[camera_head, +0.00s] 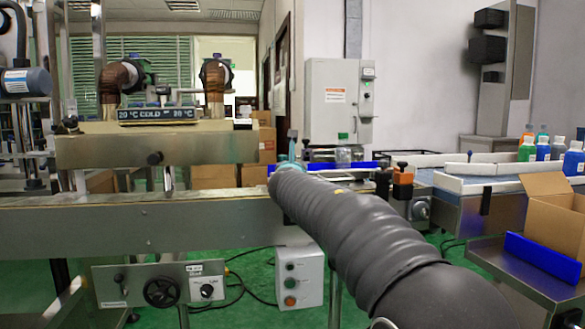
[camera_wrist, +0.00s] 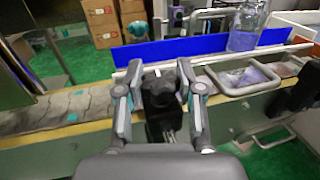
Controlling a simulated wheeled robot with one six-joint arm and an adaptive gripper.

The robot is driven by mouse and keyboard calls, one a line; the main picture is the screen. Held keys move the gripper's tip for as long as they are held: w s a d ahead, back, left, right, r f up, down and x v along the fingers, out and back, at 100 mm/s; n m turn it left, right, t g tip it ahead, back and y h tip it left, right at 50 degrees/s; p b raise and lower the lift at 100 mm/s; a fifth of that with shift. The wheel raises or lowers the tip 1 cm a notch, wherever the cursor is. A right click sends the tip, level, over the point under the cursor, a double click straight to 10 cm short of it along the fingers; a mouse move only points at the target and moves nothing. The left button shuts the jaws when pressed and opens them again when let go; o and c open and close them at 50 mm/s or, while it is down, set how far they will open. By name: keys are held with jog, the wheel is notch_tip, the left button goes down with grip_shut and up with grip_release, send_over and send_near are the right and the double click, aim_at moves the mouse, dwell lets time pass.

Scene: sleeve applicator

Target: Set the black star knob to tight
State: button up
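The black star knob (camera_wrist: 160,88) shows in the middle of the wrist view, with its lobes facing the camera, on a dark mount with a slotted metal part below it. My gripper (camera_wrist: 159,72) is at the knob, with one finger on its left and one on its right. The fingers stand apart, and only narrow gaps seem to lie between them and the lobes; firm contact is not visible. In the head view my gripper (camera_head: 291,147) is small beyond my dark arm, and I cannot make out the star knob there. No tight mark is readable.
A conveyor (camera_head: 150,225) runs across the front. A blue rail (camera_wrist: 180,49) and a clear jar (camera_wrist: 246,28) lie beyond the knob; a metal loop handle (camera_wrist: 248,78) is to its right. A panel with a black handwheel (camera_head: 161,289) hangs below the conveyor.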

jog(key=o, duration=0.4)
jog(key=s, duration=1.2)
jog(key=shift+d, duration=0.25)
